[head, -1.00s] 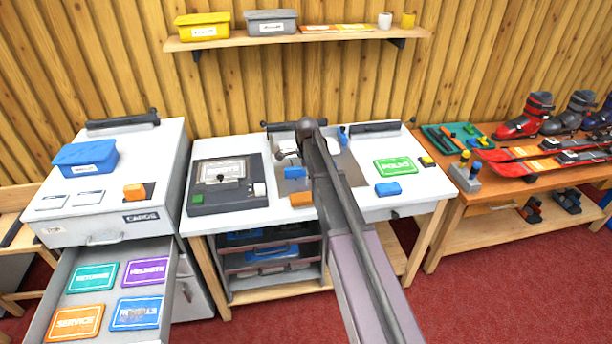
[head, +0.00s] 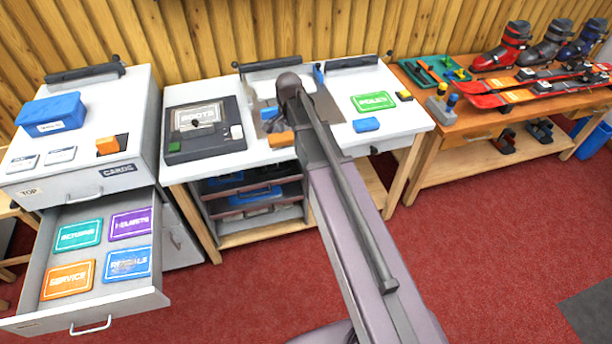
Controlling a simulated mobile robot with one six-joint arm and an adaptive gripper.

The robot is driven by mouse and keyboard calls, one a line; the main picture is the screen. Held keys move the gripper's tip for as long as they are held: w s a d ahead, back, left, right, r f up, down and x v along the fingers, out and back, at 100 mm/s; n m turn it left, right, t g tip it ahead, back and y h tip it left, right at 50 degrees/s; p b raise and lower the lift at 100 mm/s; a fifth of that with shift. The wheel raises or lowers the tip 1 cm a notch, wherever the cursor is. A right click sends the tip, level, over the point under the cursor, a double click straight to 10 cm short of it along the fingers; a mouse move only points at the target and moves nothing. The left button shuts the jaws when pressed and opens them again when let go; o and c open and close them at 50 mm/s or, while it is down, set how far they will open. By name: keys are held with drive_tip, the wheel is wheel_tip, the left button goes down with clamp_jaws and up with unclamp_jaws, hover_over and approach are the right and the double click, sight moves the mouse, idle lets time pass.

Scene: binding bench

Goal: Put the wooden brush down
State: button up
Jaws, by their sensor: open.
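My arm crosses the middle of the head view, from the lower right up to its dark joint above the white bench (head: 240,161). I cannot pick out the wooden brush for certain. An orange-brown block (head: 281,139) lies by the bench's front edge, just left of my arm; it is too small to tell if it is the brush. A small blue thing (head: 269,113) lies behind it on a grey patch of the bench top.
A dark device (head: 203,130) stands on the bench's left part. A green card (head: 373,102) and a blue block (head: 366,125) lie right of my arm. An open drawer (head: 150,297) with several coloured cards juts out at left. Skis (head: 520,92) lie on the right table.

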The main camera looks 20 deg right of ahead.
drive_tip(key=s+n, duration=1.1)
drive_tip(key=s, duration=0.7)
drive_tip(key=shift+w, duration=0.1)
idle(0.4)
drive_tip(key=r+m+p, duration=0.1)
drive_tip(key=m, duration=1.7)
hover_over(285, 136)
drive_tip(key=shift+a+r, duration=0.1)
drive_tip(key=shift+r, duration=0.1)
drive_tip(key=shift+f, duration=0.1)
wheel_tip(285, 136, down, 8)
drive_tip(key=b, duration=0.8)
drive_tip(key=shift+f, duration=0.2)
